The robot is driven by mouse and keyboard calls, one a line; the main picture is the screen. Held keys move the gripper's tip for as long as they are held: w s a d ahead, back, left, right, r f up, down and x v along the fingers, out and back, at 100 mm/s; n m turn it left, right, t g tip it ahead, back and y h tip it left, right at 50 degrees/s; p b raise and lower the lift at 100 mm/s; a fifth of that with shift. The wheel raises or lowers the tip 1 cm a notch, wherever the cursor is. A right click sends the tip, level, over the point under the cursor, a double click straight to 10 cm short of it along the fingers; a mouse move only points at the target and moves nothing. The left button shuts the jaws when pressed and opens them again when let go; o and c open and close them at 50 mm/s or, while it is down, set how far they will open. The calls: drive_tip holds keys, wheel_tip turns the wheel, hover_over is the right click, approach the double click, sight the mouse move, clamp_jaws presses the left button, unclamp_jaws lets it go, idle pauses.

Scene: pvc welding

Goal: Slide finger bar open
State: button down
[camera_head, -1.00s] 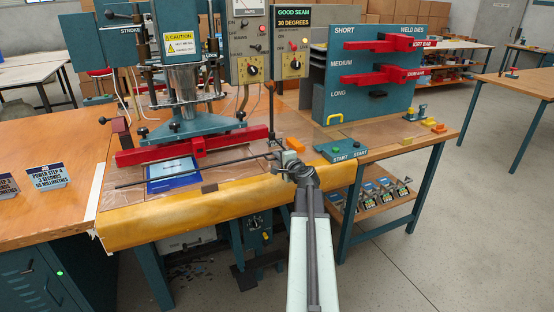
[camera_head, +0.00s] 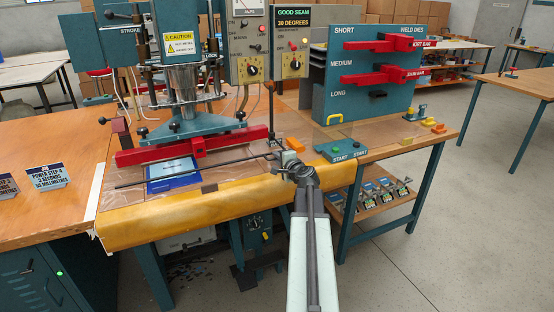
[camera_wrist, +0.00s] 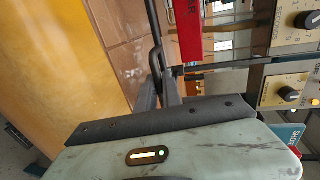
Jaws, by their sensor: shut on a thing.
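The finger bar (camera_head: 200,171) is a thin dark rod lying across the front of the welding table, from the left side to my gripper. My gripper (camera_head: 278,158) is at its right end, near the front edge of the table. In the wrist view, my gripper's dark fingers (camera_wrist: 160,84) are shut around a dark bent part of the bar (camera_wrist: 155,56). The fingers partly hide the grip in the head view. A blue and white sheet (camera_head: 172,172) lies just behind and under the rod.
The red weld die (camera_head: 195,148) sits behind the bar under the press (camera_head: 182,85). An orange block (camera_head: 295,144) and the green START box (camera_head: 342,153) are close right of my gripper. The rounded yellow table edge (camera_head: 170,214) runs in front.

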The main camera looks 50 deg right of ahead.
drive_tip(key=shift+a, duration=0.1)
drive_tip(key=shift+r+p, duration=0.3)
drive_tip(key=shift+p, duration=0.05)
wheel_tip(320, 180, up, 18)
drive_tip(key=p, duration=1.8)
drive_tip(key=shift+r, duration=0.25)
drive_tip(key=c, duration=1.5)
unclamp_jaws()
drive_tip(key=shift+f, duration=0.1)
drive_tip(key=shift+s, duration=0.1)
